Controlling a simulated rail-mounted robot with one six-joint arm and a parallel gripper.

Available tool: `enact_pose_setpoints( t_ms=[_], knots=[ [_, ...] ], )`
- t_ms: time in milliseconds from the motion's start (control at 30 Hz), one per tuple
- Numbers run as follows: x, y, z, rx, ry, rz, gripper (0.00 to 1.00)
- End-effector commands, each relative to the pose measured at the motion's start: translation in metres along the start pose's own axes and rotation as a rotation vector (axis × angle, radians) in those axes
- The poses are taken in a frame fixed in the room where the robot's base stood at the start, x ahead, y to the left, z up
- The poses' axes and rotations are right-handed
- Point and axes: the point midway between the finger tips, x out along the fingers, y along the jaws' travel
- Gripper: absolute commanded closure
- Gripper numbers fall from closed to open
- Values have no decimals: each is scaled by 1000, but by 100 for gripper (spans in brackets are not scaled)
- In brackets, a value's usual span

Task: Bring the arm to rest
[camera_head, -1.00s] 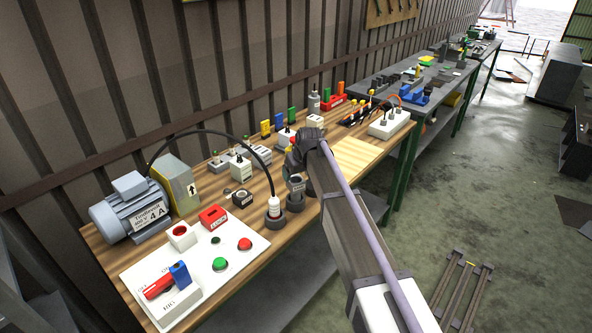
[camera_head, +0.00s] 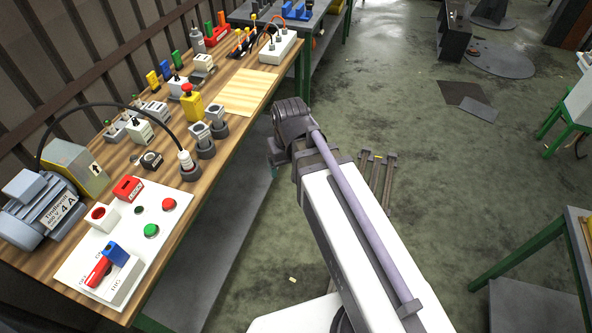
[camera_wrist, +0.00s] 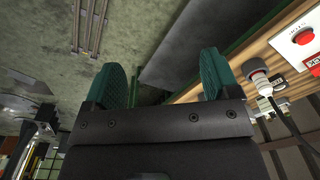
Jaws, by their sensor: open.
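My gripper (camera_wrist: 162,82) shows in the wrist view with two green fingers spread apart and nothing between them. Beyond the fingers are the grey floor and the edge of the workbench. The arm touches nothing that I can see.
The workbench holds a grey motor (camera_head: 38,208), a white control panel (camera_head: 130,250), a plug with a black cable (camera_head: 187,165), grey cylinders (camera_head: 204,140) and a yellow emergency-stop box (camera_head: 191,106). Rails (camera_head: 376,180) lie on the floor. A green-legged table (camera_head: 575,235) stands at right.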

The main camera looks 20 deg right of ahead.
Motion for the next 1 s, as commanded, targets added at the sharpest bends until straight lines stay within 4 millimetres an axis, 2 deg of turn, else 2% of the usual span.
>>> enact_pose_setpoints(
  t_ms=[33, 100, 367, 533, 667, 1000],
  knots=[
    [-1, 7, 30, 36, -22, 7, 18],
    [-2, 13, 43, 64, -41, 14, 18],
    [2, 13, 42, 68, -45, 15, 18],
    [46, 14, 43, 67, -44, 14, 18],
    [39, 13, 42, 66, -44, 14, 18],
    [38, 13, 42, 66, -44, 14, 18]
  ],
)
